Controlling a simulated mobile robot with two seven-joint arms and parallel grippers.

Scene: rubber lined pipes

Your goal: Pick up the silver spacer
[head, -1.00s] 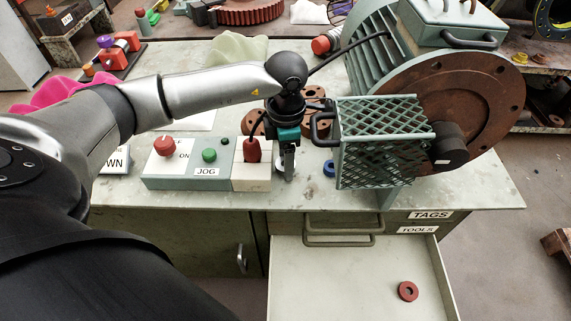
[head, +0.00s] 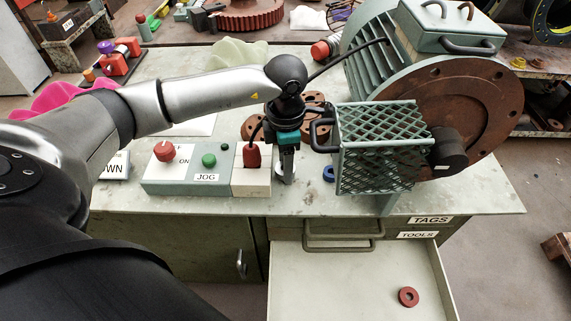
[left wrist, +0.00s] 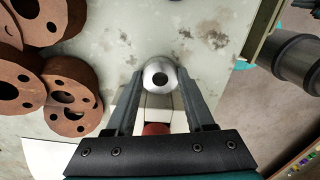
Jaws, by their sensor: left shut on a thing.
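The silver spacer (left wrist: 160,77) is a small shiny ring with a dark central hole. In the left wrist view it sits between the two fingertips of my left gripper (left wrist: 158,84), which is shut on it. In the head view my left gripper (head: 287,172) points down at the bench top, beside the control box. The spacer (head: 283,178) shows there only in part behind the fingers. I cannot tell whether it still touches the bench. My right gripper is not in view.
The control box (head: 190,185) with red and green knobs stands just left of the gripper. A green mesh guard (head: 380,150) and a large motor stand close on the right. Rusty flanges (left wrist: 70,95) lie behind. An open drawer (head: 345,290) holds a red ring (head: 408,297).

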